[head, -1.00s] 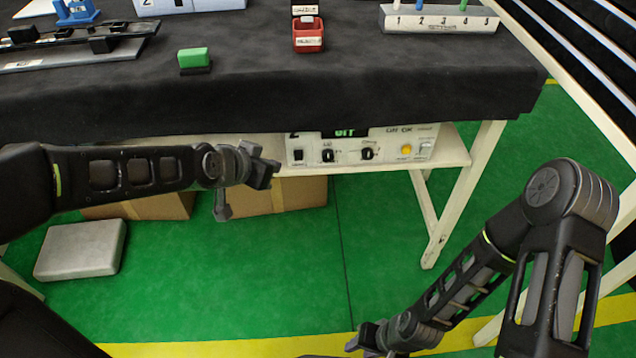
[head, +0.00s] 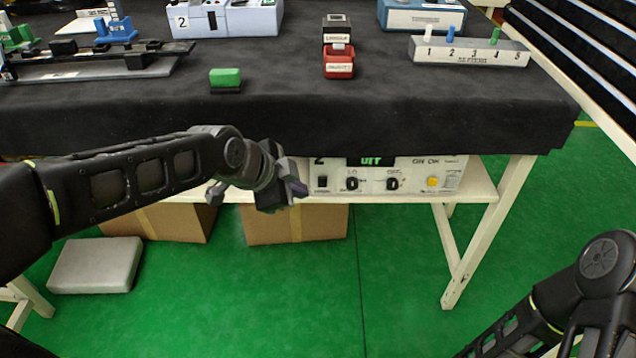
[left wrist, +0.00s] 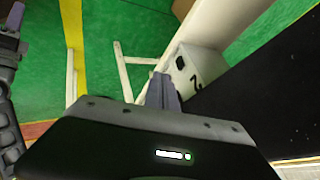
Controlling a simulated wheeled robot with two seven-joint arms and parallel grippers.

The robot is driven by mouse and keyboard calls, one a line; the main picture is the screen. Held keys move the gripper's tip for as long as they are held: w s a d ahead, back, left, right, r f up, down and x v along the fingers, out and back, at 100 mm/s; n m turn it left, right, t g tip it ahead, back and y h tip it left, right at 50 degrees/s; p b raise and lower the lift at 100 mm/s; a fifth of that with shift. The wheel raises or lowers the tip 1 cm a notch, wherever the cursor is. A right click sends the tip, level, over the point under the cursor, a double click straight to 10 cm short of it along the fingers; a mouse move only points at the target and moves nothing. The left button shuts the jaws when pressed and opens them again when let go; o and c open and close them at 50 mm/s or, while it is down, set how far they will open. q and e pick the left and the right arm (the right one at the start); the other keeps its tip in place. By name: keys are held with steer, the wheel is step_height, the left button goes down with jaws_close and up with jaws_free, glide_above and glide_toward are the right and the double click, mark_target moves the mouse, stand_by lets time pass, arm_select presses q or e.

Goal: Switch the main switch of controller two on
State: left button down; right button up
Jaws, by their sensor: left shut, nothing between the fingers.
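Controller two (head: 410,177) is a white box on the shelf under the table, marked 2, with a dark display reading OFF. At its left end is a black main switch (head: 322,183), with two dark knobs and a yellow button further right. My left gripper (head: 296,190) is shut and empty, just left of the main switch in the head view; I cannot tell whether they touch. In the left wrist view the shut fingers (left wrist: 162,92) point towards the controller's end (left wrist: 200,70), where the 2 and a black switch show. My right gripper is out of view.
The black-covered table (head: 300,120) overhangs the shelf (head: 475,185). On it are a green block (head: 225,78), a red container (head: 339,66) and a numbered rack (head: 470,52). Cardboard boxes (head: 295,225) stand below. Open green floor lies in front.

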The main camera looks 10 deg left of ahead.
mark_target(318, 183)
arm_select(q)
steer(key=w+f, duration=0.2)
steer(key=w+d+f+b, duration=0.1)
steer(key=w+f, duration=0.1)
steer(key=w, duration=0.1)
steer(key=w+f+b, duration=0.1)
steer(key=w+f, duration=0.2)
steer(key=shift+w+d, duration=0.2)
steer(key=shift+d, duration=0.15)
steer(key=shift+w+a+r+b, duration=0.15)
steer(key=shift+w+b, duration=0.15)
steer(key=shift+w, duration=0.15)
